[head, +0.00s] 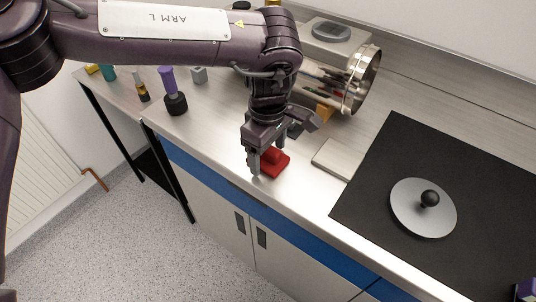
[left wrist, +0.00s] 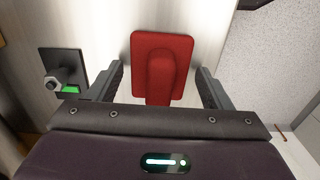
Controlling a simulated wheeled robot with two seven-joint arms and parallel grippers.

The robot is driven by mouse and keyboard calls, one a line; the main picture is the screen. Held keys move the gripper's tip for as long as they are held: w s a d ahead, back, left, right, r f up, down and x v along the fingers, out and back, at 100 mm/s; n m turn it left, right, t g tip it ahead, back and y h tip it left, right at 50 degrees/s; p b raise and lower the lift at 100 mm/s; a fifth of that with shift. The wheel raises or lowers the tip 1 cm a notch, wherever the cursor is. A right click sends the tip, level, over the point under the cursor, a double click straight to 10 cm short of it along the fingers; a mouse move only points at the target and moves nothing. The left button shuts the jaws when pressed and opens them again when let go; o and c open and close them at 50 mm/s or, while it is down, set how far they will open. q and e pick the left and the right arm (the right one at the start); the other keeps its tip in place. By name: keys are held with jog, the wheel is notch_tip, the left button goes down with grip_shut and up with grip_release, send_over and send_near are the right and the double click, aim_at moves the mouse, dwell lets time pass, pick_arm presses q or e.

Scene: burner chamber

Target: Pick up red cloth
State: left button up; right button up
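The red cloth (head: 274,162) lies on the metal counter near its front edge, folded into a flat square with a raised ridge on top. My left gripper (head: 268,158) is just above it, pointing down. In the left wrist view the red cloth (left wrist: 162,65) sits between the two open fingers (left wrist: 160,85), with a gap on each side. The fingers appear apart from it. Part of the cloth is hidden by the gripper in the head view.
A metal cylinder chamber (head: 362,80) stands behind the gripper. A grey flat block (head: 333,159) lies right of the cloth, beside a black mat (head: 375,200) with a round knobbed lid (head: 423,222). A purple-topped black item (head: 175,103) and small bottles stand left.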

pick_arm(q)
jog(key=c, duration=0.8)
pick_arm(e)
jog(key=shift+s, duration=0.7)
pick_arm(q)
jog(key=shift+r, duration=0.15)
notch_tip(320, 180, up, 20)
jog(key=p, duration=0.2)
pick_arm(e)
jog(key=shift+w+r, duration=0.2)
jog(key=shift+r, duration=0.9)
